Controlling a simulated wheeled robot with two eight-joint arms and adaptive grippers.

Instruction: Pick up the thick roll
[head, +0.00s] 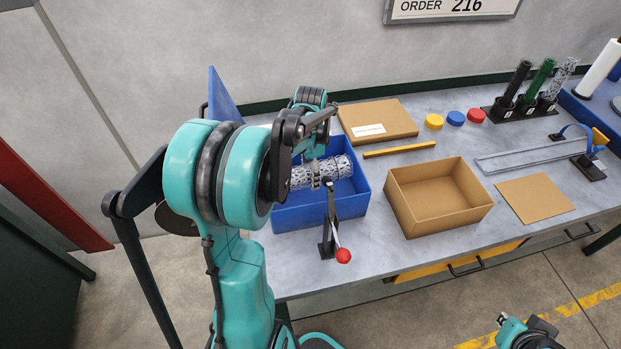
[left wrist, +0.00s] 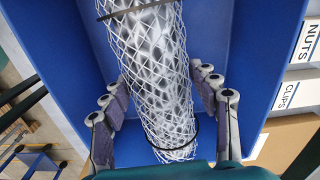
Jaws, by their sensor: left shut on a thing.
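The thick roll (head: 341,167) is a silver-white wire mesh cylinder with dark bands. It lies sideways within the blue bin (head: 313,216) on the workbench. In the left wrist view the roll (left wrist: 155,75) runs down the middle, between the two fingers of my left gripper (left wrist: 165,108). My left gripper (head: 317,172) reaches down into the bin and is shut on the roll near its middle. Whether the roll touches the bin floor is unclear. Part of my right arm's end (head: 527,334) shows at the bottom right edge, away from the bench; its fingers cannot be made out.
A lever with a red knob (head: 343,256) stands just in front of the bin. An open cardboard box (head: 437,198) is to its right, a flat closed box (head: 377,120) behind.

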